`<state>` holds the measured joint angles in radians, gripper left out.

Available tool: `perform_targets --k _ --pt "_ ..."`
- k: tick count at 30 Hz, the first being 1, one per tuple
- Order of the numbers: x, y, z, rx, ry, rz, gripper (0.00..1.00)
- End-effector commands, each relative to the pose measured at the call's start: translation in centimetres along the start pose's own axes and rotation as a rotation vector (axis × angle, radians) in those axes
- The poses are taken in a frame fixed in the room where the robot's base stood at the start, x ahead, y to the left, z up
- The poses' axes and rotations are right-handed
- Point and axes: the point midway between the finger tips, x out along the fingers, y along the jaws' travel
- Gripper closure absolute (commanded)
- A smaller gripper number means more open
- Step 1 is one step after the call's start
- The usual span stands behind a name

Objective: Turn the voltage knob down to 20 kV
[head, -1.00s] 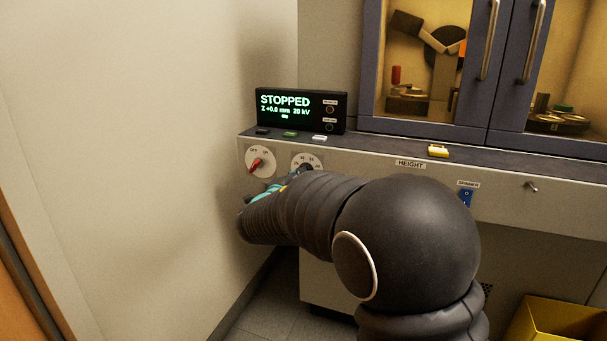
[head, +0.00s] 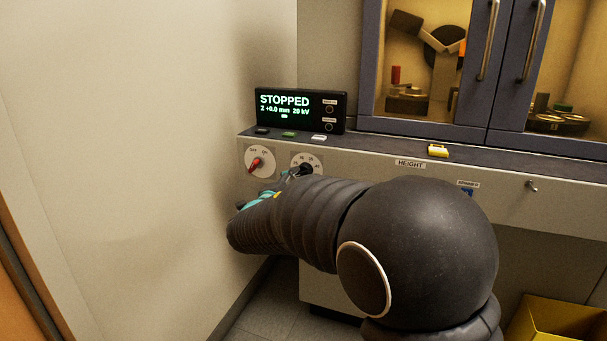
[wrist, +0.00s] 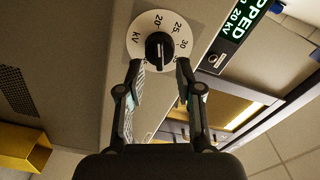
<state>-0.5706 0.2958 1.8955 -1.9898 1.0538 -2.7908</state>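The voltage knob (wrist: 159,47) is black and sits on a round white dial (wrist: 136,38) marked 20, 25, 30 and kV. In the head view the knob (head: 306,169) shows just above my arm, its lower part hidden. My gripper (wrist: 160,67) is open in the wrist view, one fingertip on each side just below the knob, with a gap between them and nothing held. In the head view my arm mostly hides the gripper. The display (head: 300,110) reads STOPPED, Z +0.0 mm, 20 kV.
A red switch knob (head: 255,164) on a white dial is left of the voltage dial. The wall (head: 150,150) is close on the left. A yellow bin (head: 560,322) stands at the lower right.

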Motion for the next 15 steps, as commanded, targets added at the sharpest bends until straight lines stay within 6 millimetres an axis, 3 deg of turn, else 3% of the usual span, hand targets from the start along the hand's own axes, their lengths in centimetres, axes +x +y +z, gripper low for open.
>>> perform_targets --k 15 --pt "-4.7 0.0 -0.1 0.0 0.0 0.0 0.65"
